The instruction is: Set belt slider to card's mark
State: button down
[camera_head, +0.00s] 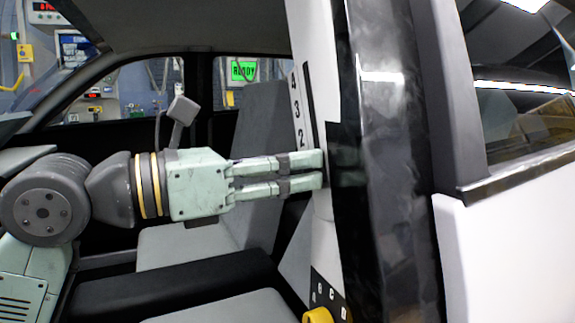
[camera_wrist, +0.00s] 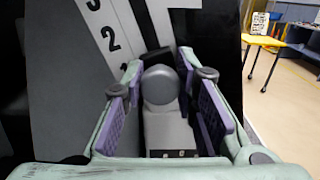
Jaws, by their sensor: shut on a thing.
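My gripper (camera_head: 323,169) reaches in from the left to the car's door pillar, its two fingers nearly level. In the wrist view its purple-padded fingers are shut on the belt slider (camera_wrist: 160,88), a grey piece with a rounded knob. In the head view the fingers hide the slider. A white number scale (camera_head: 297,108) runs up the pillar, with 4, 3 and 2 showing above the fingers. In the wrist view the scale (camera_wrist: 112,38) shows 2 and part of 3 above and left of the slider. I cannot make out the card for certain.
A lettered dark strip (camera_head: 329,292) and a yellow knob (camera_head: 318,315) sit lower on the pillar. The car seat (camera_head: 262,140) is behind my gripper. The dark door frame (camera_head: 385,180) stands close right of the fingertips. A yellow table (camera_wrist: 263,41) stands on open floor.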

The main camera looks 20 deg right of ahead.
jog(key=shift+s+d+f, duration=0.1)
jog(key=shift+s+f, duration=0.05)
jog(key=shift+f, duration=0.15)
jog(key=c, duration=1.7)
grip_release()
jog(key=o, duration=0.4)
jog(key=shift+r, duration=0.1)
jog(key=a, duration=1.2)
jog(key=shift+s+a, duration=0.1)
jog(key=shift+s, duration=0.05)
